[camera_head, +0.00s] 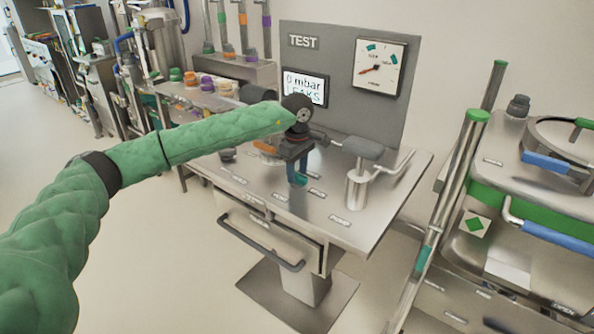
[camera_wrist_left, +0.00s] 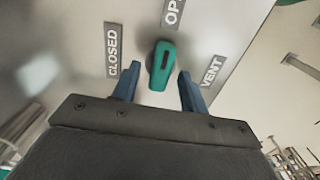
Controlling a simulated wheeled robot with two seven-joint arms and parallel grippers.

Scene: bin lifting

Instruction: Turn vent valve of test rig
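The vent valve is a teal lever handle (camera_wrist_left: 162,65) on the steel panel, seen in the left wrist view. Its long axis points up, slightly right, toward a label cut off after "OP". A CLOSED label (camera_wrist_left: 112,50) is on its left and a VENT label (camera_wrist_left: 211,77) on its right. My left gripper (camera_wrist_left: 158,82) is open, with one blue finger on each side of the handle and gaps between. In the head view, my left gripper (camera_head: 298,177) points down over the test rig table (camera_head: 340,212) and mostly hides the valve. My right gripper is not in view.
A grey TEST panel (camera_head: 330,50) with a dial gauge (camera_head: 380,66) and a "0 mbar" screen (camera_head: 305,86) stands behind. A grey-topped metal fixture (camera_head: 360,172) stands right of my gripper. A drawer with a handle (camera_head: 262,243) is below. A steel cart (camera_head: 500,230) is at right.

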